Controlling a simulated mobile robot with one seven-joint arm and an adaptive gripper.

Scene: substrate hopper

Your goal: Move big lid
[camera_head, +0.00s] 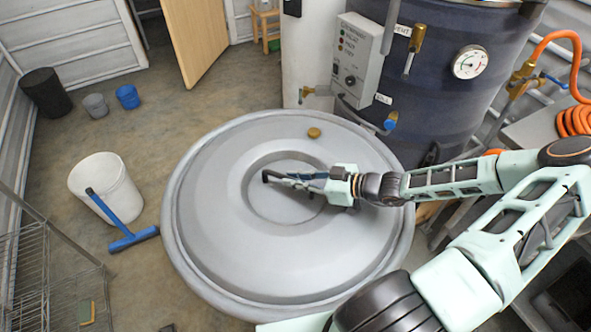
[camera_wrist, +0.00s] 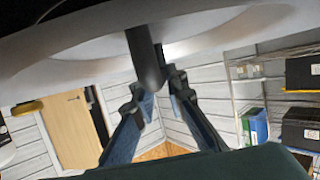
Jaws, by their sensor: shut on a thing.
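The big lid (camera_head: 215,215) is a wide, round, light grey disc with a raised ring and a recessed centre. It fills the middle of the head view, and its underside contact is hidden, so I cannot tell whether it is raised. My gripper (camera_head: 285,179) is over the lid's centre, shut on its dark handle (camera_head: 266,175). In the wrist view the lid (camera_wrist: 210,25) spans the top, and the dark handle (camera_wrist: 146,60) runs down between the fingers of my gripper (camera_wrist: 158,85). A small brass knob (camera_head: 314,132) sits near the lid's far edge; it also shows in the wrist view (camera_wrist: 28,107).
A dark blue tank (camera_head: 440,100) with a gauge (camera_head: 469,62), valves and a control box (camera_head: 357,60) stands close behind the lid. A white bucket (camera_head: 105,190) and blue squeegee (camera_head: 130,238) are left. A wire rack (camera_head: 30,270) is lower left. Floor beyond is mostly clear.

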